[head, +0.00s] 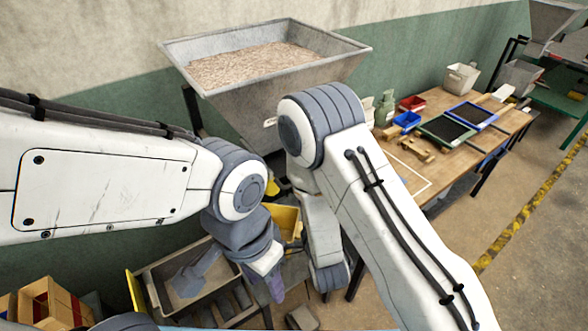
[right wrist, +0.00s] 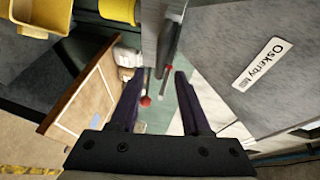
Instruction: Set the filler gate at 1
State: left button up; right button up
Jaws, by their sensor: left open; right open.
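The filler hopper (head: 345,62) stands against the wall in the head view, filled with pale grain (head: 250,66). My arms cover its lower part, so the gate and any scale are hidden there. In the right wrist view my right gripper (right wrist: 158,90) is open and empty. A red ball knob (right wrist: 146,101) shows between its fingers, apart from them; I cannot tell how far beyond them. A grey metal body (right wrist: 228,100) with an "Oskerby" label (right wrist: 262,63) is to the right. My left gripper (head: 276,287) is low, pointing down beside the grey bin, its fingers partly hidden.
A grey bin (head: 150,290) with a scoop (head: 190,275) and a yellow bin (head: 287,218) are low near my left gripper. Cardboard boxes (head: 50,305) stand at lower left. A wooden table (head: 400,172) with trays and small bins is at the right.

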jog(key=shift+w+f+b, duration=0.5)
jog(key=shift+w+b, duration=0.75)
jog(key=shift+b, duration=3.15)
jog(key=p, duration=0.2)
send_near(277, 160)
jog(key=w+d+f, duration=0.1)
jog(key=w, duration=0.1)
jog(key=w+d+f, duration=0.2)
jog(key=shift+s+d, duration=0.1)
grip_shut()
jog(key=shift+f, duration=0.1)
